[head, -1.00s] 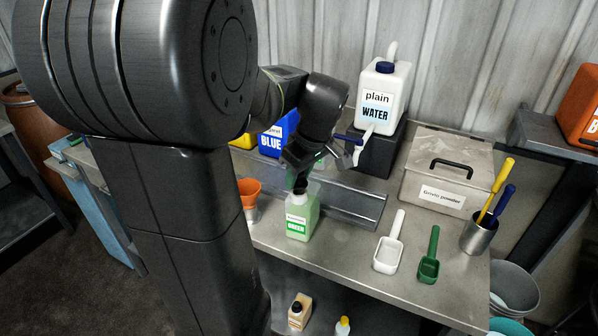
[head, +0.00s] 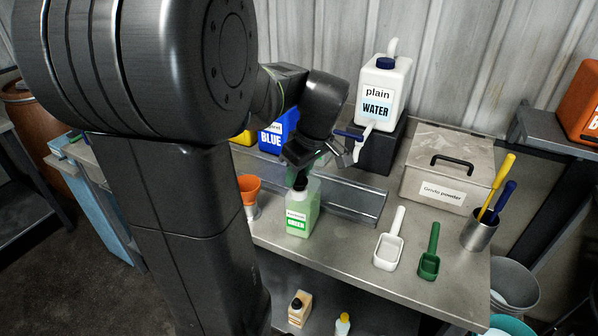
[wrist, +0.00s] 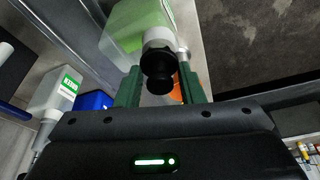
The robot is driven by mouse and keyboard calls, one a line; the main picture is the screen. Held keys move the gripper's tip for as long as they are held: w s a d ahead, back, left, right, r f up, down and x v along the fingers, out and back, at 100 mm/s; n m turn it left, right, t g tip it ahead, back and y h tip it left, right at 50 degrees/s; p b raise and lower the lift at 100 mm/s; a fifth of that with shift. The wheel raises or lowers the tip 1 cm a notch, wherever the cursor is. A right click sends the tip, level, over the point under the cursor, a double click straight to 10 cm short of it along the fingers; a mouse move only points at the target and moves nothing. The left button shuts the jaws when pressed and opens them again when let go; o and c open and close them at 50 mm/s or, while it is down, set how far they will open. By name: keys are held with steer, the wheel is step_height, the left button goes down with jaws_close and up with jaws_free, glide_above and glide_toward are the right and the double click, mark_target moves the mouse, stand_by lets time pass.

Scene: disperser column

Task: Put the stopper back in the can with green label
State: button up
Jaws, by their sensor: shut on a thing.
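The can with the green label (head: 298,218) stands upright on the bench, translucent with green content. Its pale neck (wrist: 157,37) shows in the wrist view. My gripper (wrist: 160,85) has green fingers on either side of the black stopper (wrist: 157,72) and is shut on it. The stopper (head: 300,182) lies in line with the neck at the top of the can in the head view. I cannot tell whether it sits in the mouth or just over it. The mouth is hidden behind the stopper.
A blue can (head: 278,133) and an orange cup (head: 250,188) stand near the green can. A white water can (head: 384,90) stands behind, on a dark block. A white scoop (head: 389,242), a green scoop (head: 430,255) and a metal box (head: 445,170) occupy the right side.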

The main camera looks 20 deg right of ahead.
steer(key=shift+f+b, duration=0.65)
steer(key=shift+f, duration=0.1)
stand_by(1.6)
steer(key=o, duration=1.5)
steer(key=shift+r, duration=0.15)
steer(key=shift+r+p, duration=2.7)
steer(key=shift+r, duration=0.7)
steer(key=shift+c, duration=0.2)
jaws_close()
steer(key=shift+f, duration=0.2)
